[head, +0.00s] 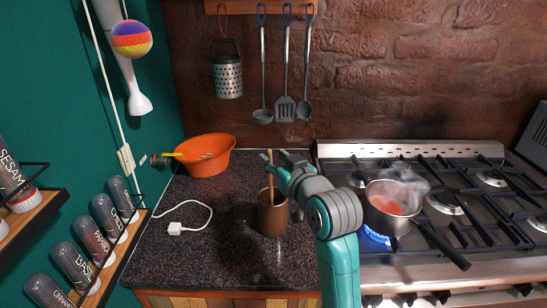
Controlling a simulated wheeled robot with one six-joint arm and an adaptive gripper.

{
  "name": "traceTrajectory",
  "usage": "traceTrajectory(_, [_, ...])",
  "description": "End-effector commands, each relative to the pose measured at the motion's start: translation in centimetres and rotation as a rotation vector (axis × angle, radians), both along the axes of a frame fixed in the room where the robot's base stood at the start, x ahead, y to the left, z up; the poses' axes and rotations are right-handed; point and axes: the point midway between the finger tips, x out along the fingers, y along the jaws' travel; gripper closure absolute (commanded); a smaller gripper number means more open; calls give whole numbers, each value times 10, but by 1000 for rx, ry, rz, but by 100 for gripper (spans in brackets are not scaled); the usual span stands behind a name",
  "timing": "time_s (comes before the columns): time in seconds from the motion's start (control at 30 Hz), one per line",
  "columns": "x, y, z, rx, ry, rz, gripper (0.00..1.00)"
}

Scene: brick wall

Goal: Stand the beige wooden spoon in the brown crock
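The brown crock (271,218) stands upright on the dark speckled counter, left of the stove. The beige wooden spoon (270,182) stands in it, nearly upright, with its upper part rising above the rim and its lower end hidden inside. My gripper (275,161) reaches in from the right above the crock, level with the spoon's upper part. Its two fingers look spread apart, with the spoon close by their tips. Whether a finger touches the spoon is too small to tell.
An orange bowl (207,156) stands at the back left. A white plug with cable (184,226) lies on the counter. A steaming pot (390,218) sits over a blue flame at right. Spice jars (90,236) line shelves at left. Utensils (285,105) hang behind.

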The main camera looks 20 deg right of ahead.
Motion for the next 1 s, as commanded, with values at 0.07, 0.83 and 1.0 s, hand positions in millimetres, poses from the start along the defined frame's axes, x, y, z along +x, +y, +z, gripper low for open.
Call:
traceTrajectory(0.07, [-14,-2,2,0,-2,-1,61])
traceTrajectory(0.83, [-104,-12,13,0,-1,0,61])
traceTrajectory(1.0, [-103,-12,13,0,-1,0,61])
